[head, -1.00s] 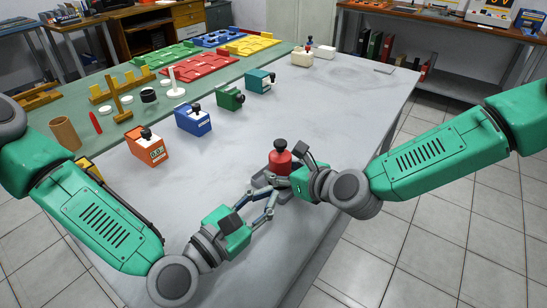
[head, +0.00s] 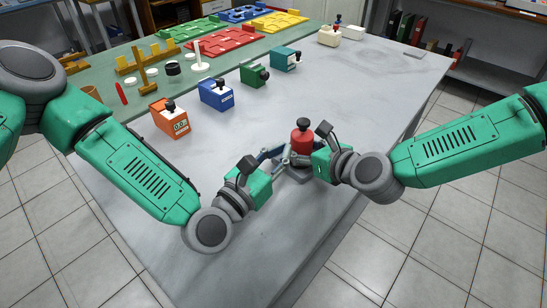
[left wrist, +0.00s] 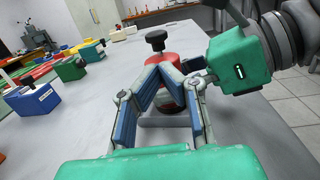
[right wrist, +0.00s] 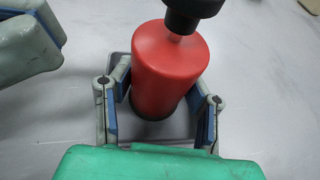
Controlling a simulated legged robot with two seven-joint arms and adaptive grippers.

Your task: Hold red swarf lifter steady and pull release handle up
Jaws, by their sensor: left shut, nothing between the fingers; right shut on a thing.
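The red swarf lifter (head: 302,141) stands upright near the front of the grey table, with a black release handle (head: 302,121) on its top. My right gripper (head: 298,160) is shut around the red body; in the right wrist view the fingers hold the red cylinder (right wrist: 165,75) from both sides. My left gripper (head: 281,151) is shut and empty just left of the lifter. In the left wrist view its fingertips (left wrist: 160,70) meet in front of the red body, below the black handle (left wrist: 156,37). I cannot tell whether they touch it.
A grey shallow tray (right wrist: 182,135) lies under the lifter. Orange (head: 168,118), blue (head: 215,96), green (head: 253,75) and teal (head: 285,59) boxes line the table's left side. The green mat beyond holds coloured trays. The table's front is clear.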

